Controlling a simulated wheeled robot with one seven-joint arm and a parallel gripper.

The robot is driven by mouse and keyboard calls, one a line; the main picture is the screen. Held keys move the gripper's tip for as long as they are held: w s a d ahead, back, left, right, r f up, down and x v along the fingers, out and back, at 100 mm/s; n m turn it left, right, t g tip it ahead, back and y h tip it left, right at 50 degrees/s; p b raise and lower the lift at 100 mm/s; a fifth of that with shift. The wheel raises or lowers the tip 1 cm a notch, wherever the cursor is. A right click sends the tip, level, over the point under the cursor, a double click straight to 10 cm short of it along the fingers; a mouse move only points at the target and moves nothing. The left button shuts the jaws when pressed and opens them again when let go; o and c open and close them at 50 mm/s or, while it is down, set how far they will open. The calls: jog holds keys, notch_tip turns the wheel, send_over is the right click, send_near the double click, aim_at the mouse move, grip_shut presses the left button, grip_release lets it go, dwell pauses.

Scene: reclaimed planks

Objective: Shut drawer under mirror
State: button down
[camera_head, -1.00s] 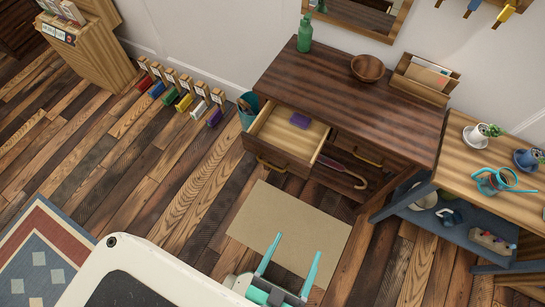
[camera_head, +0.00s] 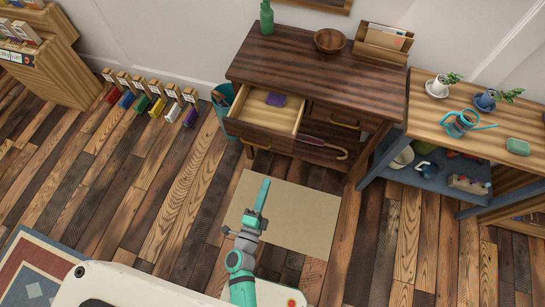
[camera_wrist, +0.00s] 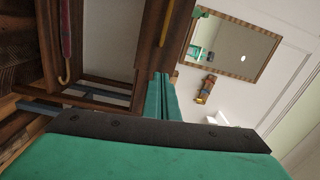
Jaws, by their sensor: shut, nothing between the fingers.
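The drawer (camera_head: 269,118) on the left side of the dark wooden console table is pulled open, with a purple item (camera_head: 275,100) lying inside. Its front panel (camera_head: 258,135) faces my side. The mirror (camera_head: 318,4) on the wall above is mostly cut off in the head view; its wooden frame and glass show in the wrist view (camera_wrist: 228,45). My gripper (camera_head: 264,190) is shut and empty, over the beige mat in front of the drawer and apart from it. Its teal fingers (camera_wrist: 161,92) lie together in the wrist view.
A second drawer (camera_head: 333,118) to the right is closed. A bottle (camera_head: 267,17), a bowl (camera_head: 330,40) and a letter holder (camera_head: 384,44) stand on the console top. A bucket (camera_head: 222,100) stands left of the console. A plant bench (camera_head: 440,110) stands at the right. The mat (camera_head: 305,215) is clear.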

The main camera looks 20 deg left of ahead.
jog(key=w+a+f+m, duration=0.1)
send_near(277, 143)
jog(key=w, duration=0.6)
jog(key=shift+w+d+r, duration=0.1)
jog(key=shift+w, duration=0.15)
dwell(0.4)
